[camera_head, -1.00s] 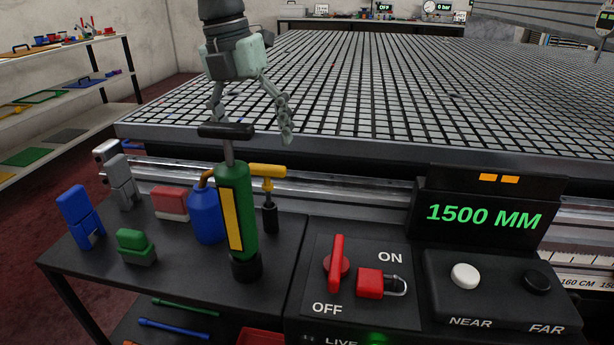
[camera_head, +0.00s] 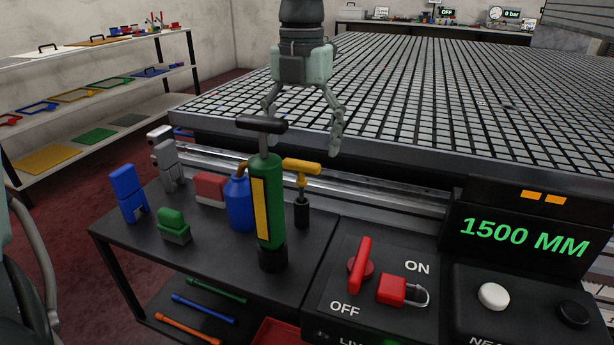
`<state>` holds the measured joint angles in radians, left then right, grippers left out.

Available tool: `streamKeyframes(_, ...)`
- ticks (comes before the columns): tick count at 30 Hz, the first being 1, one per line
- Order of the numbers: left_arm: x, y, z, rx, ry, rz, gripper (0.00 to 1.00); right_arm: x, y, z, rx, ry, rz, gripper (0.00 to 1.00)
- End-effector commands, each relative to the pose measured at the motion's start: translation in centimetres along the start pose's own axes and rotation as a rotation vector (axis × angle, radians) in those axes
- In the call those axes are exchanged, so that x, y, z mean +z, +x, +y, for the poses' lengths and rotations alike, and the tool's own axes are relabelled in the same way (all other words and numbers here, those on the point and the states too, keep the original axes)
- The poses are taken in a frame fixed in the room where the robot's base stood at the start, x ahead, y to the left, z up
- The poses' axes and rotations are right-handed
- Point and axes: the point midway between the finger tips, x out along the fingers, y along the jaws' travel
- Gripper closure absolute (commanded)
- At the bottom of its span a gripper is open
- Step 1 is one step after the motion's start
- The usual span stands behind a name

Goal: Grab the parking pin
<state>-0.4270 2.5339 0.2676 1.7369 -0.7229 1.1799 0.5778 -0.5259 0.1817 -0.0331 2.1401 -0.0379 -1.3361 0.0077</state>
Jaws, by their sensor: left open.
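A yellow T-shaped handle (camera_head: 302,166) on a black stem stands upright on the dark side table (camera_head: 330,225), just right of the green pump. It looks like the parking pin, though no label shows. My left gripper (camera_head: 303,137) hangs from above, fingers pointing down, open and empty. In the picture its fingertips are above the yellow handle and apart from it; the exact depth is hard to tell. The pump's black handle partly covers one finger. My right gripper is not in view.
The green pump (camera_head: 265,205) stands close left of the yellow handle, with a blue bottle (camera_head: 239,205) beside it. Red, green, blue and grey blocks stand further left. A red switch (camera_head: 361,265) and red padlock (camera_head: 392,290) are at front right. The grid table (camera_head: 440,110) lies behind.

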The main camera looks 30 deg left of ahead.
Motion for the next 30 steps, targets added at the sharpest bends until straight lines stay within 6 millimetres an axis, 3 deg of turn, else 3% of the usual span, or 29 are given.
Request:
streamKeyframes(12,-0.3,5.5,0.0,-0.001,0.002,0.002,0.16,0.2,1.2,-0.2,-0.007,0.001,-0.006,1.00)
streamKeyframes(21,-0.3,6.0,0.0,-0.002,0.001,0.000,0.16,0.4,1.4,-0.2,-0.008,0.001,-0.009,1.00)
streamKeyframes(30,-0.3,6.0,-0.1,-0.002,0.001,0.000,0.53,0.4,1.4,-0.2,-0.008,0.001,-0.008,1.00)
